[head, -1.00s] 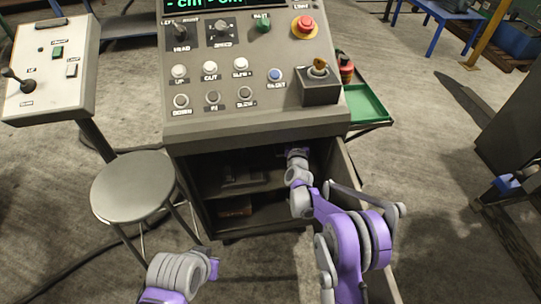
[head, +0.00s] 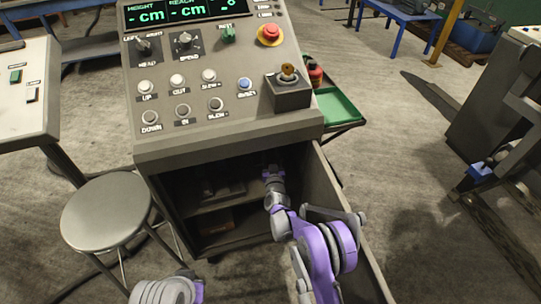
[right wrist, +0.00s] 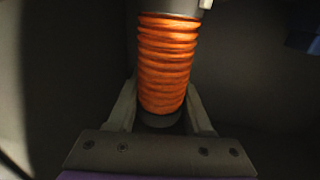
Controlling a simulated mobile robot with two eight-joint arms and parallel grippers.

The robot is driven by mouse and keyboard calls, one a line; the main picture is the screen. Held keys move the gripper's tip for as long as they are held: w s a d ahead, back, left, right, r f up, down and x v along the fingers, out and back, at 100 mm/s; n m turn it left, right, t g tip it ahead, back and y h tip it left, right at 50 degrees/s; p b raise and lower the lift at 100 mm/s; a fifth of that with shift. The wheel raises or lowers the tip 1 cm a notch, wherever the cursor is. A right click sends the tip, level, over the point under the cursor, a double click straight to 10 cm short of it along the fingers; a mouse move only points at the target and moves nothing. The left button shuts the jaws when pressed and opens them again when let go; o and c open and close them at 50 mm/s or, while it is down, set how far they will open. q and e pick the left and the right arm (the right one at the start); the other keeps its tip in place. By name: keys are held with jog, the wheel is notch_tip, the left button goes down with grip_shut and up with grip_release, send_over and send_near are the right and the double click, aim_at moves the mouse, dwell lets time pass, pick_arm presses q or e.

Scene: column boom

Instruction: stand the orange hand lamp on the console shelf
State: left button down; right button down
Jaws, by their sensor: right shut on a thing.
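The orange hand lamp (right wrist: 167,65) shows in the right wrist view as an upright orange ribbed cylinder with grey ends. My right gripper (right wrist: 160,115) has a finger on each side of its lower part and is shut on it. In the head view my right gripper (head: 272,174) reaches into the open front of the grey console; the lamp cannot be made out there. The console shelf (head: 205,207) lies in the dark cavity, left of this gripper. Whether the lamp touches the shelf is hidden. My left arm shows at the bottom edge, but its jaws are out of view.
The console's control panel (head: 195,112) overhangs the cavity. A side panel (head: 332,190) stands close to the right of my right arm. A round stool (head: 105,212) is at the left. A green tray (head: 340,106) sticks out at the right. Dark objects lie inside the cavity.

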jog(key=c, duration=0.7)
grip_release()
jog(key=shift+f, duration=0.15)
jog(key=shift+c, duration=0.2)
jog(key=o, duration=0.4)
jog(key=shift+o, duration=0.2)
jog(key=s+d, duration=0.1)
jog(key=s, duration=1.1)
jog(key=shift+d+r+p, duration=0.2)
jog(key=shift+p, duration=0.15)
